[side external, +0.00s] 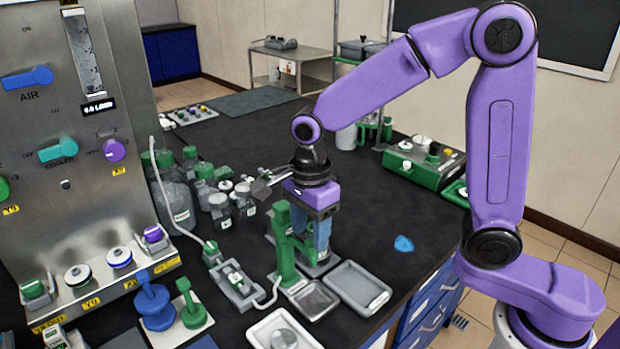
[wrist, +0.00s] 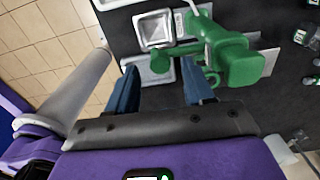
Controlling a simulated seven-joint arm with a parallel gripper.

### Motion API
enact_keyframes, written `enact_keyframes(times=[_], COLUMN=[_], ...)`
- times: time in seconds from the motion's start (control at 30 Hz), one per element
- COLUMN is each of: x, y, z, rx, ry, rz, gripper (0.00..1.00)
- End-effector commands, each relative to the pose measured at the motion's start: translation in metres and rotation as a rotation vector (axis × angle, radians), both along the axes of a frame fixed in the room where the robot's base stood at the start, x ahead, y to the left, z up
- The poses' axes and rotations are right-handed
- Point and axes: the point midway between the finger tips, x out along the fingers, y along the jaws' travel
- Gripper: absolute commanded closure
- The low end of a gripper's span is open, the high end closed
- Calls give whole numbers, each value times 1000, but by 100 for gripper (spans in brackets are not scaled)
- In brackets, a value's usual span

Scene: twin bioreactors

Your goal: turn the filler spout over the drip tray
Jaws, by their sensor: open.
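The green filler (side external: 285,245) stands upright on a grey base; in the wrist view its head (wrist: 238,62) is at right. Its green spout arm (wrist: 172,56) points left there, beside the square metal drip tray (wrist: 155,30) rather than over it. The drip tray (side external: 313,299) lies at the filler's foot in the side view. My gripper (side external: 319,250) is just beside the post. In the wrist view my gripper (wrist: 163,80) is open, its blue fingers apart, with the spout arm just beyond the tips. The spout's end is hard to make out in the side view.
A larger grey tray (side external: 358,288) lies right of the drip tray. A hose runs from a small grey unit (side external: 232,283) at left. Bottles (side external: 220,210) stand behind it, and a steel control panel (side external: 75,150) is at left.

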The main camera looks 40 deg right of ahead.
Motion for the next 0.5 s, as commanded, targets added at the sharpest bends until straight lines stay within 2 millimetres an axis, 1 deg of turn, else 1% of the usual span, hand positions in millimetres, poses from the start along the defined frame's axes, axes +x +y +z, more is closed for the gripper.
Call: enact_keyframes(times=[0.03,0.1,0.5], x=[1,1,1], y=[1,1,1], z=[10,25,109], rx=[4,5,4], ry=[-7,-8,-6], rz=[0,0,-1], gripper=[48,48,48])
